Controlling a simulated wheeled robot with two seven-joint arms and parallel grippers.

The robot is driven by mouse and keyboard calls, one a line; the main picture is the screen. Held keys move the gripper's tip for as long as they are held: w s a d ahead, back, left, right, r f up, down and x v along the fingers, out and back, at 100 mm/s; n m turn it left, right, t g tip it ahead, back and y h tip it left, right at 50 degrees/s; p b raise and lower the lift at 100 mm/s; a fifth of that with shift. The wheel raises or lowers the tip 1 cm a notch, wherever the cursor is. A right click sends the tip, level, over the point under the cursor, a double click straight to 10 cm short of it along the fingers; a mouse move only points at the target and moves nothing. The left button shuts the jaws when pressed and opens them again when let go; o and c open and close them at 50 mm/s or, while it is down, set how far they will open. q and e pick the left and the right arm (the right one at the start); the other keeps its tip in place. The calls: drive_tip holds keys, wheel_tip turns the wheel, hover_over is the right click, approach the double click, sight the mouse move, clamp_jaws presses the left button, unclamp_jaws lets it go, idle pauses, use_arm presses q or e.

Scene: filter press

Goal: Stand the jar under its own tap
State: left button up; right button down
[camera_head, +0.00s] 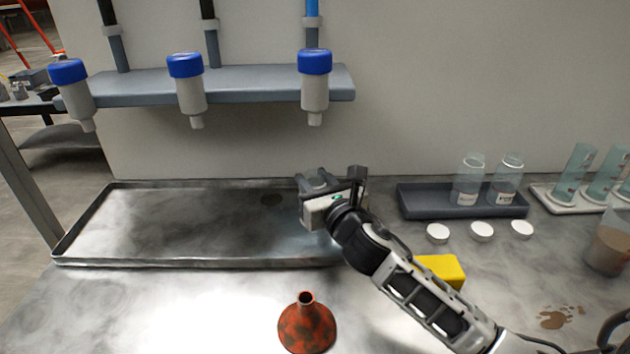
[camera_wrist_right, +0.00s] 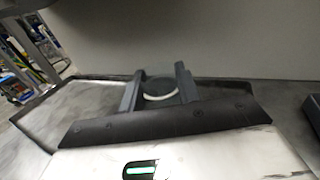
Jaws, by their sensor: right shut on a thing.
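My right gripper (camera_head: 318,180) is over the right part of the shallow metal tray (camera_head: 150,255), a little right of and below the right tap (camera_head: 314,95). It is shut on a jar (camera_wrist_right: 160,88). In the right wrist view the jar's round top, with a pale rim arc, shows between the two fingers; its lower part is hidden. In the head view the gripper hides most of it. Two more blue-capped taps, the middle tap (camera_head: 190,95) and the left tap (camera_head: 76,95), hang from the grey shelf. My left gripper is not in view.
Two clear labelled jars stand in a dark tray (camera_head: 420,208) at right, with white lids (camera_head: 481,231) before it. A yellow block (camera_head: 441,269) lies beside my right arm. A red funnel (camera_head: 306,325) stands in front. The left of the metal tray is clear.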

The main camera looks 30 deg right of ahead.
drive_tip(key=shift+f, duration=0.2)
drive_tip(key=c, duration=1)
unclamp_jaws()
drive_tip(key=shift+r, duration=0.1)
drive_tip(key=shift+r, duration=0.2)
drive_tip(key=shift+s+f, duration=0.15)
drive_tip(key=shift+s, duration=0.2)
drive_tip(key=s+b, duration=0.1)
drive_tip(key=s, duration=1)
drive_tip(key=shift+s+a, duration=0.15)
drive_tip(key=shift+a, duration=0.15)
